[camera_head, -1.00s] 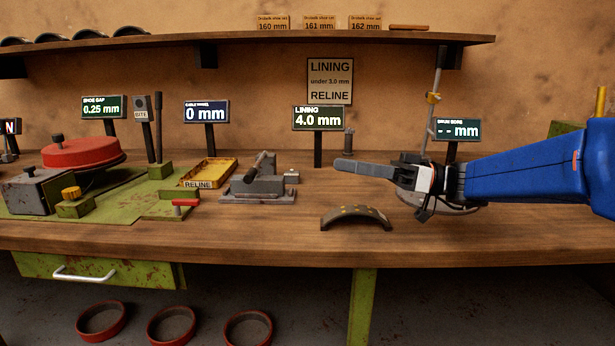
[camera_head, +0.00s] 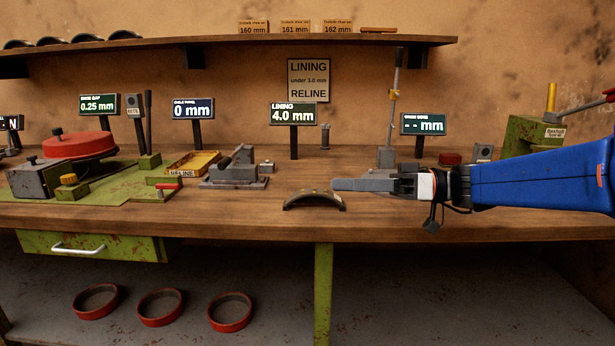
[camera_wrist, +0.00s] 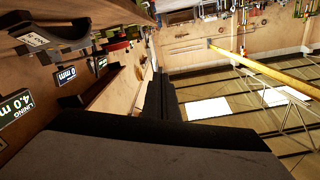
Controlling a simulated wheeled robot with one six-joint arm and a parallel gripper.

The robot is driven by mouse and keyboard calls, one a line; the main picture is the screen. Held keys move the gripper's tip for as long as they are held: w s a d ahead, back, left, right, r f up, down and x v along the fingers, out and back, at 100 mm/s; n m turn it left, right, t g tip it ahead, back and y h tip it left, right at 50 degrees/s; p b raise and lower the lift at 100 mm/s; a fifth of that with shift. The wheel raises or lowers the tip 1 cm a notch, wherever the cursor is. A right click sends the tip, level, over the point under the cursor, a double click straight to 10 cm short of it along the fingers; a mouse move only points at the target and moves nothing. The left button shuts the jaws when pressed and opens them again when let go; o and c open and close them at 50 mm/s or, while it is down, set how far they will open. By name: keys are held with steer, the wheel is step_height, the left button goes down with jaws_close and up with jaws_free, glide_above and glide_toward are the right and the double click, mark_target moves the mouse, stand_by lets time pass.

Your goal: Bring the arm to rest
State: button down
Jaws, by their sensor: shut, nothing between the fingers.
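My gripper (camera_head: 345,184) is shut and empty. In the head view it points left above the front part of the workbench (camera_head: 400,222), with my blue arm reaching in from the right. Its fingertips show just right of the curved brake shoe (camera_head: 313,200), which lies on the bench; I cannot tell whether they are at the same depth. In the wrist view the dark fingers (camera_wrist: 163,98) lie together, and the picture is turned sideways.
A lining gauge (camera_head: 236,170) and a yellow RELINE tray (camera_head: 196,163) stand left of the shoe. The lining display (camera_head: 293,113) reads 4.0 mm. A green machine (camera_head: 530,136) stands at the right. A shelf (camera_head: 230,45) runs above. Red rings (camera_head: 230,312) lie below.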

steer(key=s+d+f+m+h, duration=0.3)
steer(key=s+f+m+h, duration=0.15)
steer(key=s+f, duration=0.35)
steer(key=s+d+f+m+h, duration=0.25)
steer(key=s+f+h, duration=0.3)
steer(key=f, duration=0.35)
steer(key=s+d+f+m+t+h, duration=0.2)
steer(key=s+d+f+m+h, duration=0.1)
steer(key=d, duration=0.4)
steer(key=s+d+f+m+t+h, duration=0.1)
steer(key=s+d+f+m+h, duration=0.2)
steer(key=d+f+h, duration=0.2)
steer(key=d, duration=0.3)
steer(key=shift+d+t, duration=0.25)
steer(key=shift+t, duration=0.15)
